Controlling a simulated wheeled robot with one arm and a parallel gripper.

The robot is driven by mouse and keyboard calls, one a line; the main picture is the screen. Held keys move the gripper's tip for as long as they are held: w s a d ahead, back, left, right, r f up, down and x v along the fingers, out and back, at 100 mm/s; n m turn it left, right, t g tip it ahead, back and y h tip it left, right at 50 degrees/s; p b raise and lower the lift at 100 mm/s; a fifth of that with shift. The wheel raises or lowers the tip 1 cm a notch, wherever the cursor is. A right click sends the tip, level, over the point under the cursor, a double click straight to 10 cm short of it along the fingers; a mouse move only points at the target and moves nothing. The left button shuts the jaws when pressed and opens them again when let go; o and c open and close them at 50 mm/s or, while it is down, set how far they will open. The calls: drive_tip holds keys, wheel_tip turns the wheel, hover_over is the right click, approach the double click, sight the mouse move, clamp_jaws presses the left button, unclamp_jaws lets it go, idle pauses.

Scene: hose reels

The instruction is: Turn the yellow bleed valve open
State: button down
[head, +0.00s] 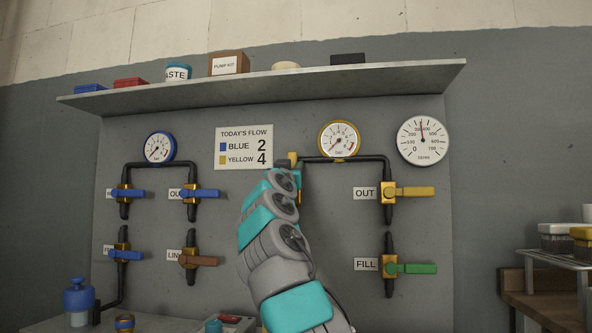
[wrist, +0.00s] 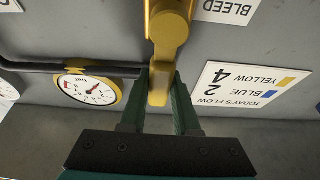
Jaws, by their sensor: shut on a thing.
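The yellow bleed valve handle (wrist: 168,35) hangs down the middle of the wrist view, which is upside down. Its end lies between the two green fingers of my gripper (wrist: 160,100), which are shut on it. A BLEED label (wrist: 228,8) is beside it at the top edge. In the head view a small yellow part of the bleed valve (head: 293,159) shows at the left end of the black pipe (head: 345,159). My arm hides most of the valve and my fingers there.
A yellow-rimmed gauge (head: 339,138) sits above the pipe, its needle low. The yellow OUT valve (head: 410,191) and green FILL valve (head: 410,268) are to the right. A flow sign (head: 243,147) is close left. A shelf (head: 400,78) overhangs the panel.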

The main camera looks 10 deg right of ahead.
drive_tip(key=shift+w+a+f+n, duration=0.1)
drive_tip(key=shift+a+f+n, duration=0.1)
drive_tip(key=shift+n, duration=0.1)
drive_tip(key=c, duration=0.6)
unclamp_jaws()
drive_tip(key=shift+r, duration=0.1)
drive_tip(key=shift+c, duration=0.2)
drive_tip(key=b+v, duration=0.6)
drive_tip(key=v, duration=0.1)
drive_tip(key=shift+s, duration=0.4)
